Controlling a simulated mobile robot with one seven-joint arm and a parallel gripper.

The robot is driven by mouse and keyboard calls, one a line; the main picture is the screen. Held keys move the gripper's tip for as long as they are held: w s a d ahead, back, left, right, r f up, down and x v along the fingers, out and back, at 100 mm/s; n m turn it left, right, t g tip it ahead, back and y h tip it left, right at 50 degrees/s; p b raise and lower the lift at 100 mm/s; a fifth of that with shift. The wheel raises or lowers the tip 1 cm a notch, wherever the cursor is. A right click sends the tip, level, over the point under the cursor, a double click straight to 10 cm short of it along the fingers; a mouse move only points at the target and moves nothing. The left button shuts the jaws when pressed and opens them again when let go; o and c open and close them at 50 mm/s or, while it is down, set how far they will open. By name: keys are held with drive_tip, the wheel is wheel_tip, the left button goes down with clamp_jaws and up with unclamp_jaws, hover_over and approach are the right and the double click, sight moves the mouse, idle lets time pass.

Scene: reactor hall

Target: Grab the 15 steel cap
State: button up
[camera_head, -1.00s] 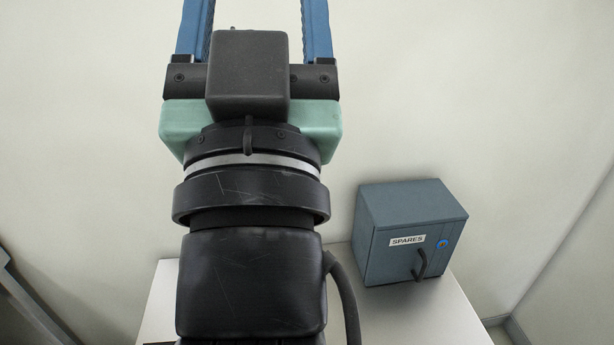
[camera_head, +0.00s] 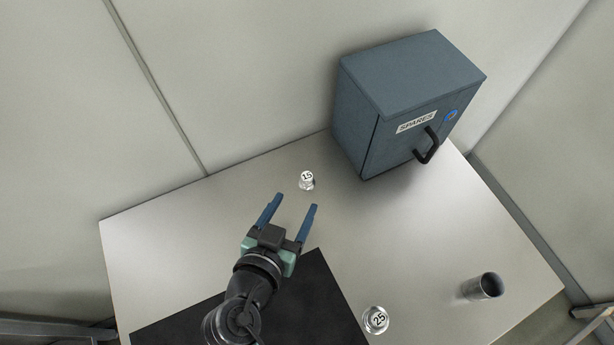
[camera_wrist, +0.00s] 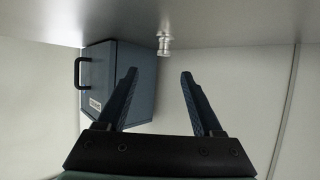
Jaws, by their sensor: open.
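The steel cap marked 15 (camera_head: 307,181) stands on the metal table, near its back edge and left of the blue cabinet. My gripper (camera_head: 292,202) is open and empty, with its two blue fingers pointing toward the cap. The cap is just beyond the fingertips and apart from them. In the wrist view, which is upside down, the cap (camera_wrist: 164,44) shows beyond the gap between the open fingers (camera_wrist: 158,75), at the table surface.
A blue SPARES cabinet (camera_head: 415,105) with a black handle stands at the back right. A cap marked 25 (camera_head: 375,320) and a metal cup (camera_head: 484,287) are at the front right. A black mat (camera_head: 310,300) lies under my arm. The table (camera_head: 160,225) is clear at left.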

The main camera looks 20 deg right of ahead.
sight(306, 179)
drive_tip(key=x, duration=0.4)
drive_tip(key=shift+w+f, duration=0.1)
drive_tip(key=shift+w, duration=0.05)
drive_tip(key=shift+p+x, duration=0.4)
drive_tip(key=shift+x, duration=2.2)
drive_tip(key=shift+a+f, duration=0.15)
drive_tip(key=shift+a, duration=0.05)
clamp_jaws()
